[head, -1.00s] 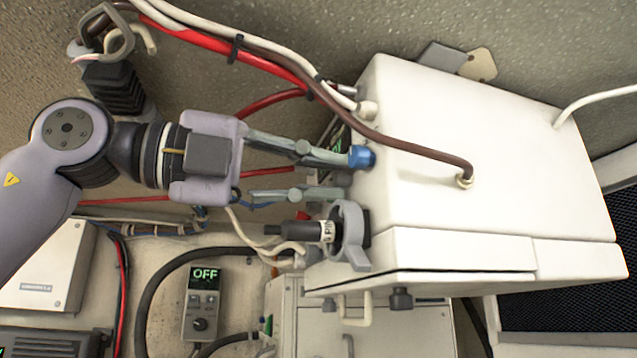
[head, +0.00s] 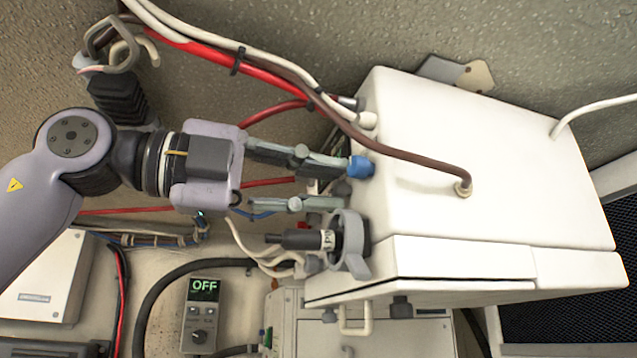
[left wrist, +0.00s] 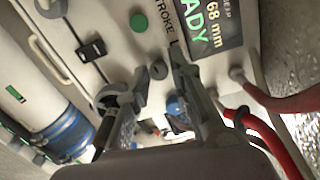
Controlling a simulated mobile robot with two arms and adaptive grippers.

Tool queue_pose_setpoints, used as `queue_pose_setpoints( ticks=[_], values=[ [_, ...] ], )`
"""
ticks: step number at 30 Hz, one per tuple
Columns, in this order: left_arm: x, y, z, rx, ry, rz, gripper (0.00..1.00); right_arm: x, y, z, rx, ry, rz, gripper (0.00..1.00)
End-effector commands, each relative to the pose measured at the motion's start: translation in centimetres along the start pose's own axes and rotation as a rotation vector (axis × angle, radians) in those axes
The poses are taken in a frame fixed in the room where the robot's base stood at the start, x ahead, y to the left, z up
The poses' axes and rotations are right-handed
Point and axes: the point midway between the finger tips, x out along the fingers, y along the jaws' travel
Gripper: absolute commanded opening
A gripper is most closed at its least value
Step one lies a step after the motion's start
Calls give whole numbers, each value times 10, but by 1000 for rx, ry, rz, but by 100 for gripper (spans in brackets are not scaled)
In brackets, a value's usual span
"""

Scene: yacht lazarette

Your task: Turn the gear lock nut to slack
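My left gripper (head: 338,184) is open at the left side of a white box (head: 500,190), its fingers apart and nothing held. A dark grey round knob (head: 341,188) on that side lies between the fingertips; it also shows in the left wrist view (left wrist: 158,70). A blue knob (head: 361,167) is close to the upper fingertip. A grey ring-shaped part (head: 350,243) with a black cylinder (head: 300,240) is just below the lower finger. No readable label shows which part is the gear lock nut. My right gripper is not in view.
A small control unit (head: 202,315) reads "OFF". Red (head: 262,75) and brown cables (head: 400,150) run close above the gripper.

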Motion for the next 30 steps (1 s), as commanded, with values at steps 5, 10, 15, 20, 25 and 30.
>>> queue_pose_setpoints(
  ticks=[5,10,15,20,25,30],
  values=[
    [0,1,0,1,1,2,35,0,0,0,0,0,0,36],
    [1,1,-1,1,2,3,36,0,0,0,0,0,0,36],
    [-1,1,-1,1,2,3,36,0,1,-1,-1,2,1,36],
    [-18,1,0,0,0,2,36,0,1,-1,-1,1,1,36],
    [-54,1,0,0,-1,2,36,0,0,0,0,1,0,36],
    [-88,1,0,-1,-1,1,36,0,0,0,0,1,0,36]
  ],
)
